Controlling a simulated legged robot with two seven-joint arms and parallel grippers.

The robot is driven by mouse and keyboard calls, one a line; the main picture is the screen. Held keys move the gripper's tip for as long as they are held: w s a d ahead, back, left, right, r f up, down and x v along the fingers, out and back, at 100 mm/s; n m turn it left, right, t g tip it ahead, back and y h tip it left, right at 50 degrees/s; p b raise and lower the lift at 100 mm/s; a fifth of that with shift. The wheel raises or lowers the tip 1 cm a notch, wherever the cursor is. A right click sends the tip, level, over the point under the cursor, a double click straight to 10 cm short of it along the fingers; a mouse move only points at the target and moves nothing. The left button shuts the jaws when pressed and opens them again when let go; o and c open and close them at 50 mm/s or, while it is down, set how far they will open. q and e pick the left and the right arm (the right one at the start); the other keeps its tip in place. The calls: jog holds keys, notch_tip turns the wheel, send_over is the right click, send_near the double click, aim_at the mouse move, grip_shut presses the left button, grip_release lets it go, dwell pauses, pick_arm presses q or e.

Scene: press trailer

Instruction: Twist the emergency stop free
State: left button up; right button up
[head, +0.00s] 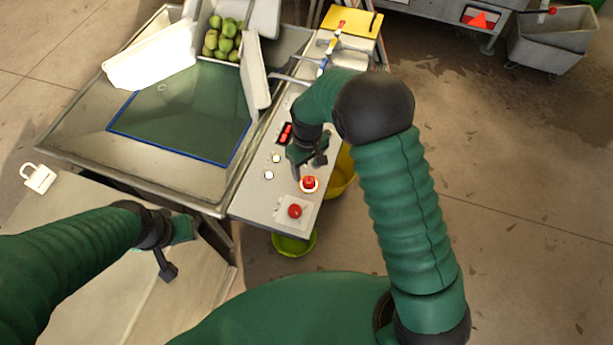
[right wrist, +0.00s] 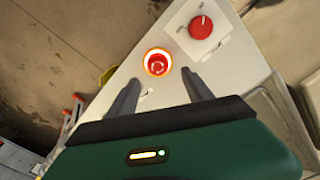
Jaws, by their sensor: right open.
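The emergency stop (head: 309,184) is a red button with a glowing ring around it, on the light control panel (head: 258,203). It also shows in the right wrist view (right wrist: 157,62), just beyond and between my fingertips. My right gripper (head: 309,169) is open, above the panel beside the button, and its fingers (right wrist: 160,77) hold nothing. I cannot tell how high they are above the panel. My left gripper (head: 179,251) is open and empty at the lower left, away from the panel.
A second red knob (head: 294,211) on a square plate sits near the panel's front end, close to the stop. Small buttons (head: 269,175) and a red display (head: 285,133) are on the panel. A metal tray (head: 80,135) lies left; a green bucket (head: 294,244) stands below.

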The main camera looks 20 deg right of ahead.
aim_at(309, 179)
jog(key=f, duration=0.6)
jog(key=shift+w+d, duration=0.15)
jog(key=shift+d, duration=0.2)
jog(key=shift+s+f, duration=0.2)
jog(key=shift+f, duration=0.2)
jog(key=shift+a+f, duration=0.1)
jog(key=shift+a, duration=0.05)
jog(key=shift+w+a, duration=0.1)
jog(key=shift+w, duration=0.05)
jog(key=c, duration=0.3)
grip_shut()
